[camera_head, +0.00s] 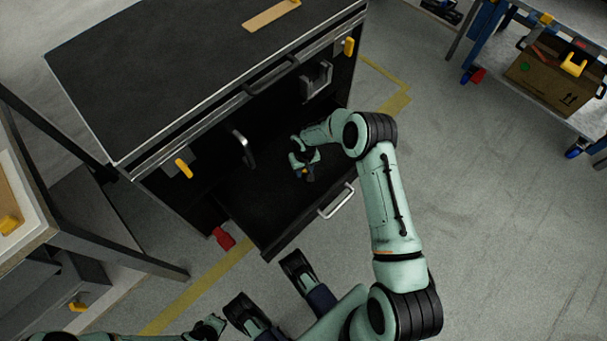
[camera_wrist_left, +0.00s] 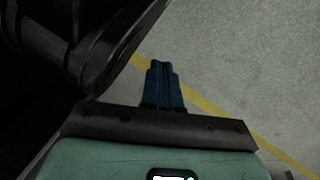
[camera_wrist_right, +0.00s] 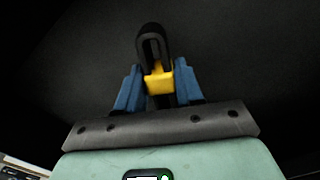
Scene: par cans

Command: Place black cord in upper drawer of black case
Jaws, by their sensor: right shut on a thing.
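The black case (camera_head: 190,65) stands at the upper left of the head view. One of its drawers (camera_head: 255,215) is pulled out, with a silver handle (camera_head: 337,201) on its front; the floor of it that shows looks bare. My right gripper (camera_head: 307,174) is over the drawer, pointing down. In the right wrist view its blue fingers (camera_wrist_right: 158,88) are shut on a yellow part joined to a black loop, which seems to be the black cord (camera_wrist_right: 153,42). Dark surface fills the space beyond it. My left gripper (camera_wrist_left: 163,85) has its fingers together with nothing between them, over the floor.
A workbench (camera_head: 60,235) stands at the left, close to the case. A blue cart (camera_head: 490,45) carrying a cardboard box (camera_head: 553,82) stands at the upper right. A red object (camera_head: 223,238) is near the drawer's left corner. The grey floor at the right is clear.

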